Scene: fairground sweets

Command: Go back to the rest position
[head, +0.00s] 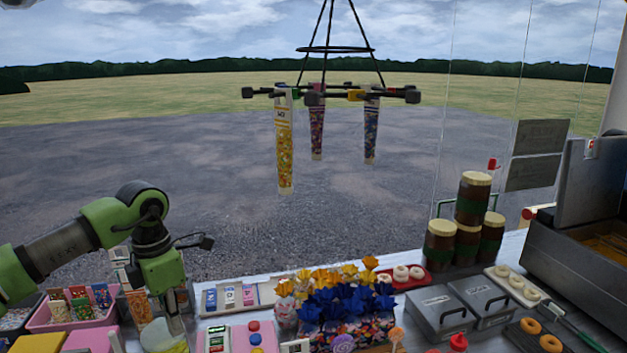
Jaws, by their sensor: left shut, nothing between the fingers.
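My left gripper (176,322) hangs at the end of my green and grey arm in the lower left of the head view. It points down over the front counter, near a clear container with yellow contents (166,345). It is shut and holds nothing that I can see; its tips are small and hard to make out against the things behind. My right gripper is not in view.
Stacked brown jars (472,198), grey lidded boxes (440,312) and a fryer (575,260) stand right. A pink tray (70,325) is left.

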